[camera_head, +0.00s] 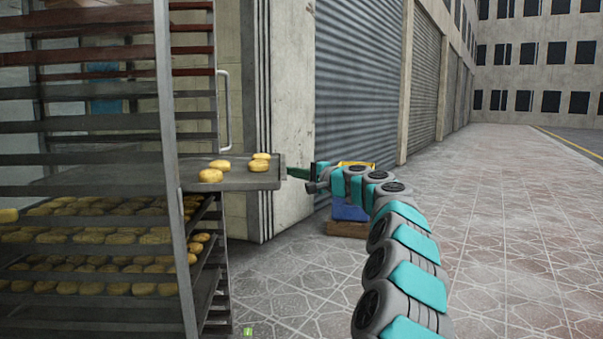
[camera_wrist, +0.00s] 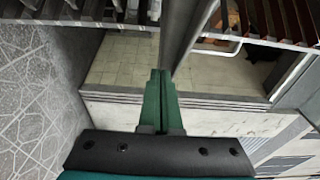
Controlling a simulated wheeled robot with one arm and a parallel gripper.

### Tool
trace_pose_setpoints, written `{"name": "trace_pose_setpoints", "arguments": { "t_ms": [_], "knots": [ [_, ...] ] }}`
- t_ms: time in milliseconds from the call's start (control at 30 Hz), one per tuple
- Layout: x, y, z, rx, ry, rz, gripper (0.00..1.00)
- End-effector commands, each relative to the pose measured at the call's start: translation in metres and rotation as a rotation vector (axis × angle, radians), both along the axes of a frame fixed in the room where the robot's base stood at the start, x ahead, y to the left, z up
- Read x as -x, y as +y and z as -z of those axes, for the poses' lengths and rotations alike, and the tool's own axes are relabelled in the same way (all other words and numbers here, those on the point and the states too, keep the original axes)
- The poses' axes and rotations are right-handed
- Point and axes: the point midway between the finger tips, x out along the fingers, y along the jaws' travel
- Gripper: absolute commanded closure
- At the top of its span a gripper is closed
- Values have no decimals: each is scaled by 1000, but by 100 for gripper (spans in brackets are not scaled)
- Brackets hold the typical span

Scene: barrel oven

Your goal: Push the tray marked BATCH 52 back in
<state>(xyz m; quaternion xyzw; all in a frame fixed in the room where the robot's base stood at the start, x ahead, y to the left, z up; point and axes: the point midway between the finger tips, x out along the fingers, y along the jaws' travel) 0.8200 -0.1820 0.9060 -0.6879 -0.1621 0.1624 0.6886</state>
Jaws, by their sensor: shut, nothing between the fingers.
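A dark metal tray (camera_head: 238,178) juts out of the rack to the right at mid height, with a few golden buns (camera_head: 210,175) on its visible part. No BATCH 52 marking can be read on it. My gripper (camera_head: 291,172) is at the tray's outer right end, at about the same height. Its green fingers point left toward that end; I cannot tell if they touch it. In the wrist view the two fingers (camera_wrist: 160,74) are together with nothing between them. I cannot make out the tray for sure there.
The tall metal rack (camera_head: 168,120) holds several lower trays of buns (camera_head: 90,238). A small green tag (camera_head: 248,331) shows at its lower right. Behind are a concrete pillar (camera_head: 290,110) and a roller shutter (camera_head: 358,90). A blue crate (camera_head: 348,212) stands behind my arm. Paving at right is clear.

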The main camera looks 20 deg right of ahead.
Motion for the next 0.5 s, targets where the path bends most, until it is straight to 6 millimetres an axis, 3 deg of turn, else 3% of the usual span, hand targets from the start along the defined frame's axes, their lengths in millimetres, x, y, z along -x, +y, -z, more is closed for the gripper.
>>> {"name": "trace_pose_setpoints", "arguments": {
  "t_ms": [400,500],
  "knots": [
    [-1,4,0,1,0,0,100],
    [-4,14,1,1,0,-3,100]
  ]
}}
